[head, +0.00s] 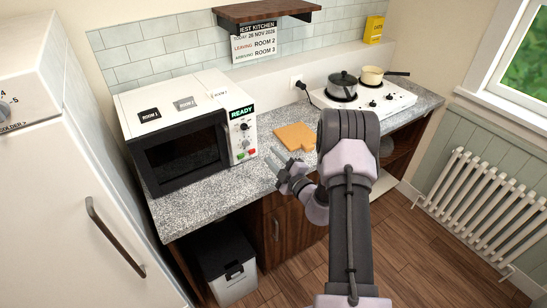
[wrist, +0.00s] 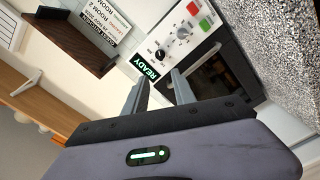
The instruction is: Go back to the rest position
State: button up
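My gripper (head: 274,158) is in front of the right side of the microwave, above the front part of the speckled counter. In the wrist view my gripper (wrist: 160,80) has its two fingers apart with nothing between them. My arm reaches up from the bottom of the head view and bends left to the gripper. The white microwave (head: 180,92) has a shut dark door and a green READY display. Its control panel (wrist: 184,32) shows beyond the fingers in the wrist view.
A wooden board (head: 294,136) lies on the counter (head: 208,205) right of the microwave. A dark pot (head: 342,86) and a cream pan (head: 372,75) stand on the white hob (head: 398,99). A fridge (head: 75,190) is at left, a bin (head: 228,270) below the counter, and a radiator (head: 480,200) at right.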

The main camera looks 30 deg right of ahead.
jog(key=w+a+r+n+g+y+b, duration=0.1)
jog(key=a+r+n+y+b, duration=0.2)
jog(key=a+r+n+y, duration=0.4)
jog(key=s+a+r+n+g+y+b, duration=0.25)
jog(key=s+a+n+g, duration=0.35)
jog(key=a+n, duration=0.55)
jog(key=s+a+r+n+g+y+b, duration=0.1)
jog(key=s+a+n+g+y+b, duration=0.2)
jog(key=s+a+n, duration=0.7)
jog(key=s+a+f+n+g+h+b, duration=0.2)
jog(key=s+a+n+h, duration=0.1)
jog(key=s+n, duration=0.35)
jog(key=s+a+f+n+g+h+b, duration=0.25)
jog(key=s+n, duration=0.25)
jog(key=n, duration=0.3)
jog(key=s+d+f+n+t+h+b, duration=0.1)
jog(key=s+d+n+h, duration=0.4)
jog(key=n, duration=0.7)
jog(key=shift+s+d+f+n+t+h+b, duration=0.15)
jog(key=shift+s+d+n+t+h+b, duration=0.15)
jog(key=shift+s+d+t+b, duration=0.6)
